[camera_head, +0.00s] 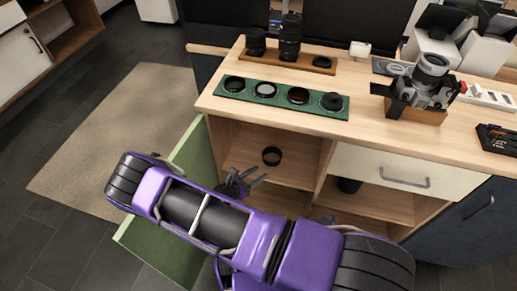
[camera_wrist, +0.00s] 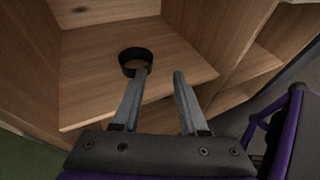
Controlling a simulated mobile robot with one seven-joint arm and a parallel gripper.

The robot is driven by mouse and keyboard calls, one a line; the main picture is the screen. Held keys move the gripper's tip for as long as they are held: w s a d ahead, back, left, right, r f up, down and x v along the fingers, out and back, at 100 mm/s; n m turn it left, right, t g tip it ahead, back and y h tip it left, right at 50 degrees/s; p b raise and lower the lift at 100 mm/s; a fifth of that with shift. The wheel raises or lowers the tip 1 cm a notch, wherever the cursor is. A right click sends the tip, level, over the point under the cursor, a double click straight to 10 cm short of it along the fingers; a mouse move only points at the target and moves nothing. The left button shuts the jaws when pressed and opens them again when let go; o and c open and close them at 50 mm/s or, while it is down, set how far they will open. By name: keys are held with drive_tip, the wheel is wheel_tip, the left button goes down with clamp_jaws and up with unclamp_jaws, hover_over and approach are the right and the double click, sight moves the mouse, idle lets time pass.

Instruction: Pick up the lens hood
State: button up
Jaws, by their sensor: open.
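The lens hood appears to be a short black ring (camera_head: 272,151), standing on the wooden shelf inside the open cabinet compartment. In the wrist view the black ring (camera_wrist: 126,63) is ahead of my gripper (camera_wrist: 160,74), to the left of the gap between the fingers. The left fingertip overlaps the ring's near right edge in that view; I cannot tell whether they touch. My gripper (camera_head: 252,178) is open with nothing between its fingers, at the compartment's front, below and left of the ring in the head view.
The green cabinet door (camera_head: 160,239) is swung open at the left. A vertical divider (camera_head: 324,166) bounds the compartment on the right. Above, the counter holds a green tray (camera_head: 221,93) of round lens pieces, a wooden stand with lenses, and a camera (camera_head: 424,84).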

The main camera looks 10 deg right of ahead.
wheel_tip(320, 180, down, 2)
drive_tip(key=a+n+y, duration=0.1)
drive_tip(key=a, duration=0.1)
drive_tip(key=b, duration=0.2)
hover_over(269, 166)
drive_tip(key=s, duration=0.4)
drive_tip(key=f, duration=0.4)
drive_tip(key=shift+w+a+f, duration=0.1)
drive_tip(key=shift+a+f, duration=0.15)
drive_tip(key=shift+a, duration=0.15)
drive_tip(key=shift+b+x, duration=0.4)
drive_tip(key=shift+x, duration=2.65)
drive_tip(key=shift+r, duration=0.1)
clamp_jaws()
